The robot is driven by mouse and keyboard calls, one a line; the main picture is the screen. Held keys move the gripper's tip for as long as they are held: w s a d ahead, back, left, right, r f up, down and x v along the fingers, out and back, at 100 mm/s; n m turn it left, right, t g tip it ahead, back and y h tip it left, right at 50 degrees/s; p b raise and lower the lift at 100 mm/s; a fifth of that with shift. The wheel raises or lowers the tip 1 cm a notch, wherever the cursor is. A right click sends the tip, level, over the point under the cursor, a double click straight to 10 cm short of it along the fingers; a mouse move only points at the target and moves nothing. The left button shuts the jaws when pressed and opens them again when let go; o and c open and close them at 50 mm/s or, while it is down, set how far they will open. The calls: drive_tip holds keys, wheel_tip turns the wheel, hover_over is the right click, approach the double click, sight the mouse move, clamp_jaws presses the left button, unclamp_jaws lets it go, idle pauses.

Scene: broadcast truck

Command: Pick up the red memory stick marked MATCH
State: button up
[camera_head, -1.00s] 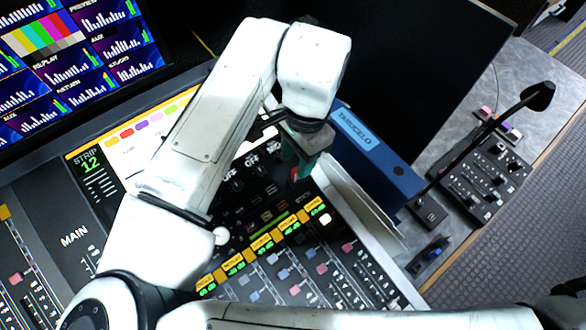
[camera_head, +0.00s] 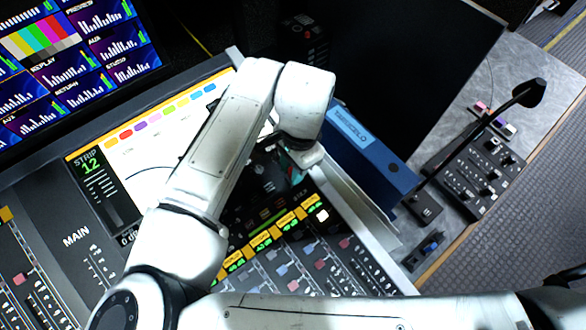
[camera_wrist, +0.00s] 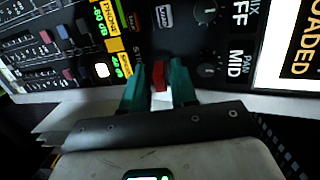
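A small red piece (camera_wrist: 160,78), likely the red memory stick, stands at the console panel in the wrist view. Its MATCH marking cannot be read. My gripper (camera_wrist: 158,65) has its two teal fingers on either side of the red piece, with a dark gap showing on each side. It looks open and not closed on it. In the head view my gripper (camera_head: 296,157) is over the console's upper right part, mostly covered by my wrist. The red piece cannot be made out clearly there.
The mixing console (camera_head: 75,222) has knobs, faders and a lit strip screen. A blue binder (camera_head: 368,150) stands close right of my gripper, with papers beside it. A gooseneck lamp or microphone (camera_head: 533,93) and a small control box (camera_head: 478,173) are further right.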

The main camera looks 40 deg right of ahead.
clamp_jaws()
